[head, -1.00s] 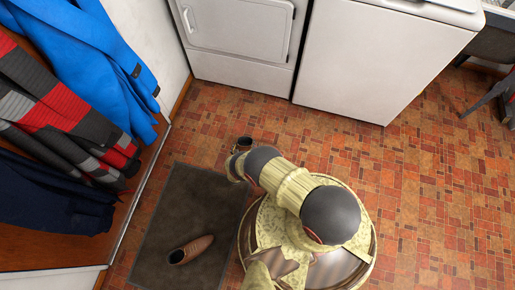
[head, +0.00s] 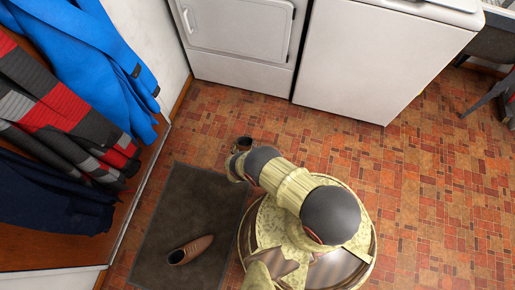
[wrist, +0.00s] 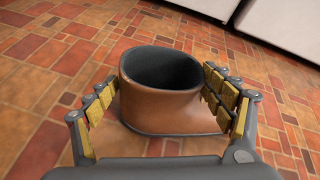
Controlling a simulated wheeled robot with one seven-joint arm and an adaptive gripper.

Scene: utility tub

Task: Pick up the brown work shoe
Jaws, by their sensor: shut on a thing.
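A brown work shoe (wrist: 170,105) with a dark lining stands between the two fingers of my gripper (wrist: 160,88) in the wrist view. One finger lies along each side of it, and its open top faces up. My gripper is shut on it. In the head view only a small part of this shoe (head: 241,145) shows past the end of my arm, near the top right corner of the mat. I cannot tell whether its sole touches the floor. Another brown shoe (head: 192,249) lies on the dark mat (head: 190,205).
Coats (head: 85,70) hang along the left wall. A white dryer (head: 240,35) and a second white appliance (head: 375,60) stand at the back. The tiled floor (head: 440,200) to the right is clear. A dark tub (head: 490,45) stands at the far right.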

